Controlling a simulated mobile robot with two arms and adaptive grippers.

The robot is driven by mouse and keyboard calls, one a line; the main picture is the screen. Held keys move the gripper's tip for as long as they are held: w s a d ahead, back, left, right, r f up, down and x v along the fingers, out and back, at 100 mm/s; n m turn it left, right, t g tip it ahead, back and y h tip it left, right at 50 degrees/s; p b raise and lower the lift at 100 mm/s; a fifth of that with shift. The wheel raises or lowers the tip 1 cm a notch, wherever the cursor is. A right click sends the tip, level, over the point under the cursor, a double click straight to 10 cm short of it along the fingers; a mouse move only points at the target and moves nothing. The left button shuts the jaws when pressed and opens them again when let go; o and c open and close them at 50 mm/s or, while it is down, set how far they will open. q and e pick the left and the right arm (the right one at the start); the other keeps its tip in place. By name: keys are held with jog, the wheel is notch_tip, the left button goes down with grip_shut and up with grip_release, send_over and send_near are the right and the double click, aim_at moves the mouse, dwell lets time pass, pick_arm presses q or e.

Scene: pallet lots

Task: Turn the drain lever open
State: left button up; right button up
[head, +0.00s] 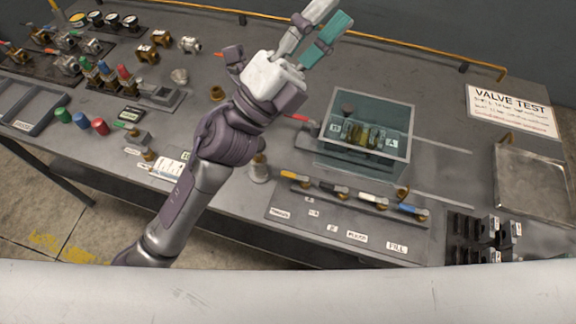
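A row of valve levers stands on a grey panel (300,222) at the front of the bench. One label reads FILL (397,248); the others are too small to read surely, so I cannot tell which lever is the drain. My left gripper (330,15) is raised over the back of the bench, well away from the levers, its two fingers apart and empty. My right gripper is not in view.
A clear teal box (405,150) with brass valve parts stands behind the levers. A red-handled part (298,117) sits at its left. A metal tray (535,185) and a VALVE TEST sign (510,108) are at right. Several loose fittings crowd the left.

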pick_arm(q)
jog(key=s+d+f+m+g, duration=0.2)
jog(key=s+d+m+g, duration=0.75)
jog(key=m+g, duration=0.85)
jog(key=m+t+y, duration=0.5)
jog(key=m+y, duration=0.4)
jog(key=y, duration=1.3)
send_over(288, 174)
notch_tip(288, 174, down, 19)
notch_tip(288, 174, down, 13)
jog(key=p, duration=0.3)
jog(key=shift+f, duration=0.15)
grip_shut()
